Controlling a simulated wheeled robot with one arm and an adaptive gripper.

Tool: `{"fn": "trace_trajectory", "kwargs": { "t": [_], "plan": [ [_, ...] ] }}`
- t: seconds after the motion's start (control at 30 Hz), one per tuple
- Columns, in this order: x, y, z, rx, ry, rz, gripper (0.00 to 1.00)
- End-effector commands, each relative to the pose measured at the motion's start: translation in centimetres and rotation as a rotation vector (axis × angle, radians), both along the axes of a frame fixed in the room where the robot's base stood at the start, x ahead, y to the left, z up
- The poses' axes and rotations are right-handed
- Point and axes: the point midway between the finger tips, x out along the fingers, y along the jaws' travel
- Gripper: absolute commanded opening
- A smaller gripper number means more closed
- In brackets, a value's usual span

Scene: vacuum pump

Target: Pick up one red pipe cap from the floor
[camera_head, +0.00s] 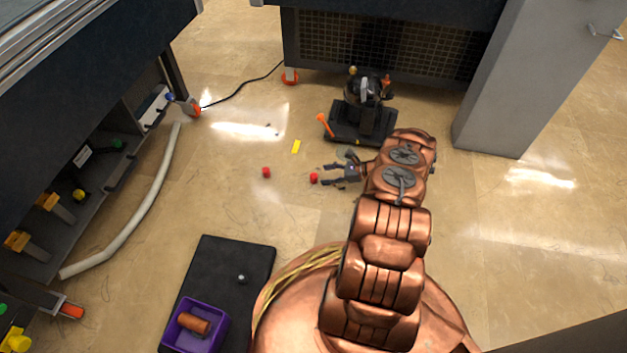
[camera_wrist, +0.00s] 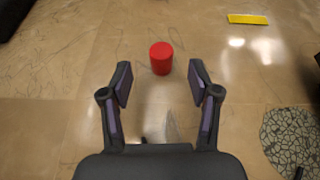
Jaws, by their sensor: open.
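Two red pipe caps are on the tan floor in the head view. One red cap (camera_head: 313,178) lies just left of my gripper's fingertips; the other red cap (camera_head: 266,172) lies further left. My gripper (camera_head: 328,174) is open and empty, low over the floor, with its fingers pointing left. In the wrist view one red cap (camera_wrist: 161,58) stands on the floor just ahead of the open fingers of my gripper (camera_wrist: 160,78). It lies roughly centred between the two fingertips and is not touched.
A yellow strip (camera_head: 296,146) lies on the floor beyond the caps. A black pump unit (camera_head: 362,122) stands behind my gripper. A purple bin (camera_head: 222,331) sits on a black mat (camera_head: 230,257) at the front. A pale hose (camera_head: 143,210) runs along the left. Floor around the caps is clear.

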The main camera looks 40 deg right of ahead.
Motion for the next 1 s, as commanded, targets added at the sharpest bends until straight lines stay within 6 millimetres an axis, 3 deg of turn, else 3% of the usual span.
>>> {"fn": "trace_trajectory", "kwargs": {
  "t": [0.6,0.9,1.0],
  "plan": [
    [3.5,3.5,-3.0,0.001,0.001,0.002,0.61],
    [3.9,3.7,-2.9,0.0,0.001,0.0,0.61],
    [4.0,3.8,-2.9,-0.001,0.001,0.0,0.51]
  ]
}}
